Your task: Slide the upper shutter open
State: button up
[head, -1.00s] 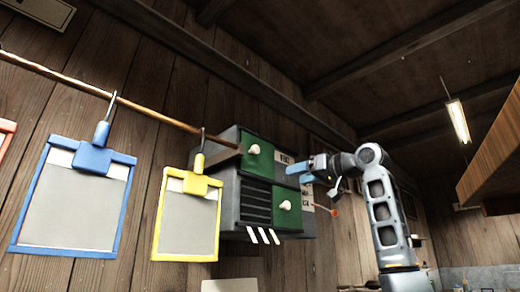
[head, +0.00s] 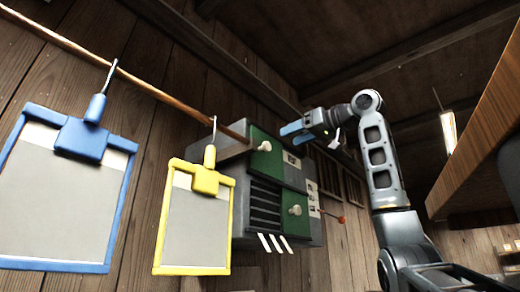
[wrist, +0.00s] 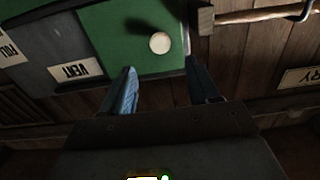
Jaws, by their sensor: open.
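The upper shutter (head: 270,143) is a green panel with a round cream knob (head: 265,146), on the upper part of a grey wall box (head: 238,190). The shutter also shows in the wrist view (wrist: 120,30), with its knob (wrist: 160,43) ahead of and between my fingers. A lower green shutter (head: 293,222) with its own knob sits beside a dark slatted opening. My gripper (head: 288,133) is open and empty, just right of and above the upper knob in the head view. In the wrist view my blue-tipped fingers (wrist: 165,88) stand apart, with nothing between them.
A wooden rod (head: 130,80) runs along the plank wall to the box. A blue clipboard (head: 65,210) and a yellow clipboard (head: 195,225) hang from it, left of the box. A small red-ended lever (head: 340,219) sticks out at the box's right.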

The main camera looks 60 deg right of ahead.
aim_at(269, 145)
jog(key=p+x, duration=0.2)
jog(key=x, duration=0.6)
jog(key=shift+w+r, duration=0.1)
jog(key=shift+w, duration=0.1)
grip_shut()
dwell(0.4)
